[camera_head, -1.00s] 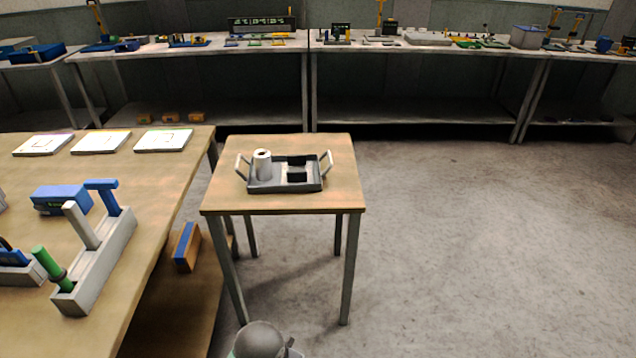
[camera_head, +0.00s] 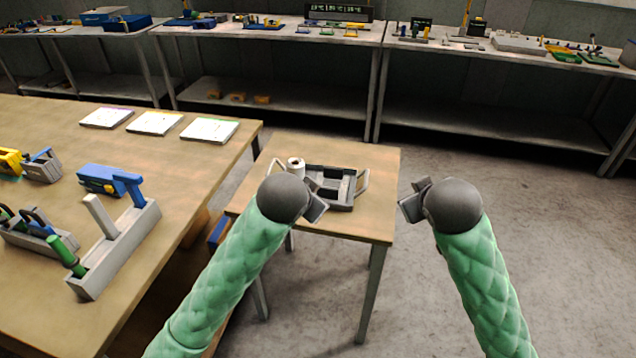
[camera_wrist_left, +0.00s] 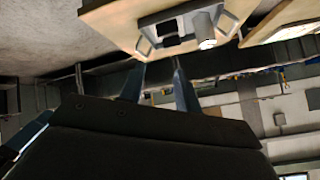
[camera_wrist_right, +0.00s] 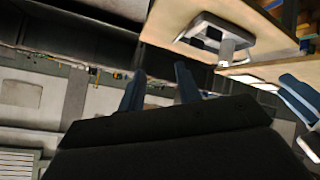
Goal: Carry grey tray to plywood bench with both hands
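The grey tray (camera_head: 341,201) sits on a small square wooden table (camera_head: 376,222). It has a raised handle at each end, a white roll (camera_head: 296,165) at its left and dark compartments. The tray also shows in the left wrist view (camera_wrist_left: 161,45) and the right wrist view (camera_wrist_right: 204,43). My left gripper (camera_head: 318,203) is in front of the tray in the head view and hides part of it. Its two fingers are apart and empty (camera_wrist_left: 158,80). My right gripper (camera_head: 408,200) is right of the small table, clear of the tray, fingers apart and empty (camera_wrist_right: 160,80).
Long shelved benches (camera_head: 275,33) line the back wall. The floor at the right (camera_head: 560,240) is clear.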

